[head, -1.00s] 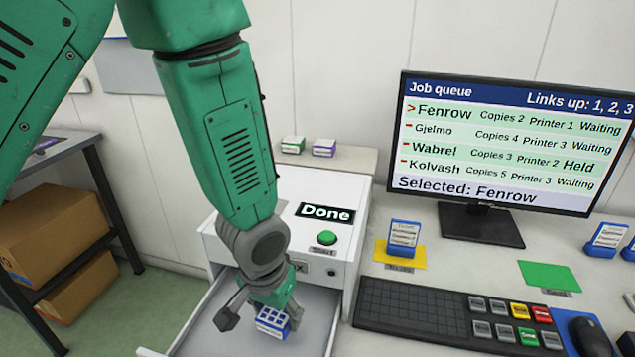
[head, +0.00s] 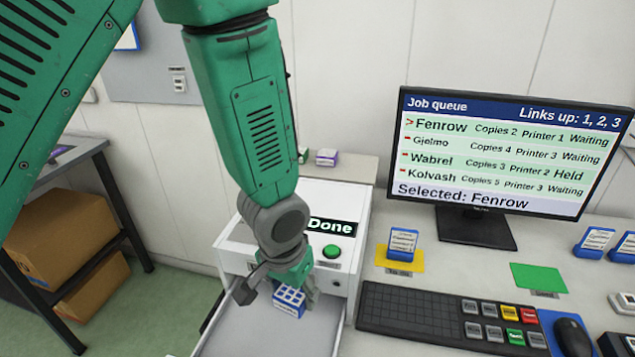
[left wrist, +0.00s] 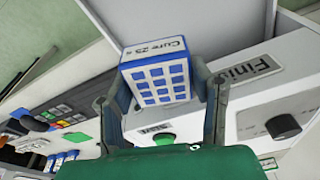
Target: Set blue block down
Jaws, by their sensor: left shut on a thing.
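Whether the block touches the drawer floor cannot be told. My right gripper is not in view.
The white machine (head: 345,212) shows "Done" above a green button (head: 332,251). A blue-and-white block (head: 403,244) stands on a yellow mat (head: 385,262). A green mat (head: 538,278) is empty. The keyboard (head: 415,312) and monitor (head: 510,150) stand to the right.

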